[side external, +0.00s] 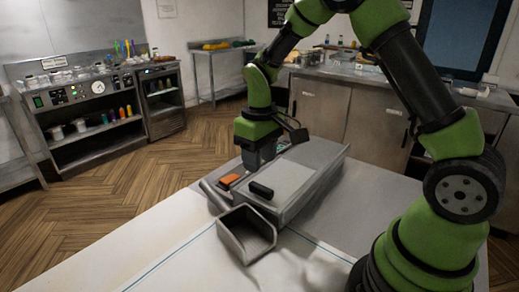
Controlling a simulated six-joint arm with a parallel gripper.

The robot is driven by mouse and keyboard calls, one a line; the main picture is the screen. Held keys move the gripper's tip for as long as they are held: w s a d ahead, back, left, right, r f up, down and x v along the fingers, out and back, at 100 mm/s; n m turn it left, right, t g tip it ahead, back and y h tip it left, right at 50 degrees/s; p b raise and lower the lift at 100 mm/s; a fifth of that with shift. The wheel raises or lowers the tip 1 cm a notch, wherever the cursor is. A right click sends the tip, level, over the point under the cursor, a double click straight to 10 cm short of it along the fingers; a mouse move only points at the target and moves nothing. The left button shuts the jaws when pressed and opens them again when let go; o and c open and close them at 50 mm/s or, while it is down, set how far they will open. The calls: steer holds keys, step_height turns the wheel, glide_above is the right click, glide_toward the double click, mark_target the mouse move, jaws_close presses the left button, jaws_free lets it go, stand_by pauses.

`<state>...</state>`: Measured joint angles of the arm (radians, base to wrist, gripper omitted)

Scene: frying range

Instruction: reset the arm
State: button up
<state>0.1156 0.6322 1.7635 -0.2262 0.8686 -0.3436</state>
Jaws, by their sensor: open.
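My green and black arm arches over the metal work table from the right. My gripper (258,158) points down above the back left part of a grey metal fryer-like unit, close to an orange block (230,180). I take the jaws as open; their tips are small and partly hidden by the unit and the wrist. I see nothing held between them. I cannot tell whether the jaws touch the unit.
The metal unit (312,170) has a black handle (261,190) and an open metal chute (245,235) at its front. The table's (170,245) front left is clear. A counter with a gauge (98,87) and cabinets stand behind, apart from the table.

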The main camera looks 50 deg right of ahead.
steer(key=shift+r, duration=1.15)
steer(key=s+a+r+m+t, duration=0.2)
steer(key=s+a+r+t, duration=0.2)
steer(key=s+r, duration=0.5)
steer(key=s+a+r+m+t+y, duration=0.2)
steer(key=s+r, duration=0.3)
steer(key=s, duration=0.4)
steer(key=shift+a+r+t, duration=0.15)
steer(key=shift+a+t, duration=0.15)
steer(key=shift+t, duration=0.3)
